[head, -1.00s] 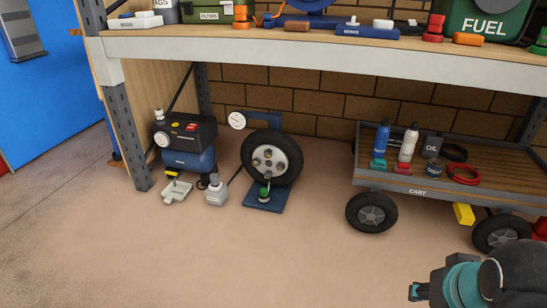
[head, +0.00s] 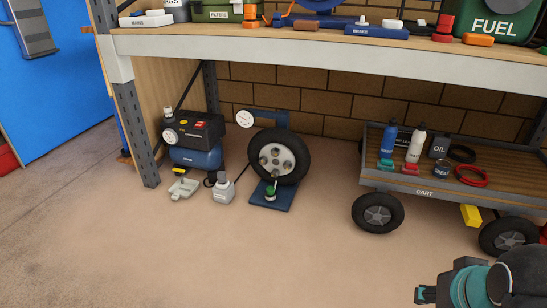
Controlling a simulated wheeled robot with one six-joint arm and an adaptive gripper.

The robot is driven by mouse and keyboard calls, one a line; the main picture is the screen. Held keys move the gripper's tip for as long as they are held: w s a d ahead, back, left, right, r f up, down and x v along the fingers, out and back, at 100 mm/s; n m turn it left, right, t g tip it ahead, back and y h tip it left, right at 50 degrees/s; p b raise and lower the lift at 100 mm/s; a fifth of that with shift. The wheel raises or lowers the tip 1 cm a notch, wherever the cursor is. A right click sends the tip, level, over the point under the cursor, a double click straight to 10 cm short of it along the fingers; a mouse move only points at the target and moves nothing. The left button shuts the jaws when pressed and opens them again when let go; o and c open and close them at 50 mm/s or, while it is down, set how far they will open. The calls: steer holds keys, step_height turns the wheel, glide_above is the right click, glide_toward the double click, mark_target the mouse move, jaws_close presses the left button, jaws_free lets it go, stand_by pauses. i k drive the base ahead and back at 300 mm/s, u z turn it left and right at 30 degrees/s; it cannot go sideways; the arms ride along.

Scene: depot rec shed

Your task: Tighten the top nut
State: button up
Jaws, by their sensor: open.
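The wheel (head: 300,146) stands upright on a blue base plate (head: 282,200) on the floor below the shelf. Its pale hub carries several nuts; the top nut (head: 275,152) sits near the upper part of the hub. It is too small to tell how tight it is. My gripper (head: 424,293) is at the bottom right edge of the head view, open, well to the right of the wheel and apart from it. Most of its body is cut off by the frame.
A cart (head: 455,191) with bottles and rings stands right of the wheel. A loaded shelf (head: 250,47) runs overhead. The floor in front is clear.

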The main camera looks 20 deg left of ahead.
mark_target(275, 152)
steer(key=k, duration=0.5)
steer(key=u, duration=0.95)
steer(key=i, duration=0.6)
steer(key=u, duration=0.4)
steer(key=i, duration=0.75)
steer(key=z, duration=0.8)
steer(key=i, duration=0.45)
steer(key=z, duration=0.5)
